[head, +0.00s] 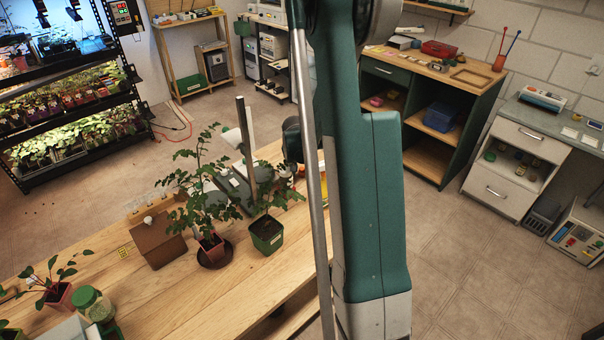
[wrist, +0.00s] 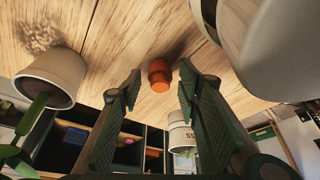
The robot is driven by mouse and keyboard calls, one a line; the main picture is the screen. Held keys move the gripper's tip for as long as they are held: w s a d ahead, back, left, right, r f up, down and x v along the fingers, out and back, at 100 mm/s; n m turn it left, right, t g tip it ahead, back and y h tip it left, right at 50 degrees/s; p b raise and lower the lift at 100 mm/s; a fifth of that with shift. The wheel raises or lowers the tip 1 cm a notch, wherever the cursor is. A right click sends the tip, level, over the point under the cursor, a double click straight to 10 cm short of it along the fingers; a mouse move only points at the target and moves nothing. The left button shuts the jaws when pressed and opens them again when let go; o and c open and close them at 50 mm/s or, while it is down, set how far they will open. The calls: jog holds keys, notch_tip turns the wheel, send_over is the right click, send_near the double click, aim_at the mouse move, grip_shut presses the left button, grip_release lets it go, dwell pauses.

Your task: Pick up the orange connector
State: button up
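The orange connector (wrist: 159,74) is a small, short, stepped cylinder on the wooden table top (wrist: 120,40) in the wrist view. My gripper (wrist: 160,78) is open, with one dark ribbed finger on each side of the connector in the picture. A clear gap shows between the connector and each finger, and nothing is held. How far the fingertips are from the connector in depth is hard to tell. In the head view my arm hides that part of the table, and I cannot make out the connector there.
In the wrist view a pale pot (wrist: 55,75) stands left and a large pale rounded object (wrist: 285,50) fills the upper right. A white labelled container (wrist: 180,132) shows beyond the fingers. In the head view potted plants, including a green pot (head: 267,236), stand on the table (head: 215,295).

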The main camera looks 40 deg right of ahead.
aim_at(302, 168)
jog(key=c, duration=0.7)
jog(key=shift+r, duration=0.15)
jog(key=shift+r+p, duration=0.8)
jog(key=shift+r, duration=4.1)
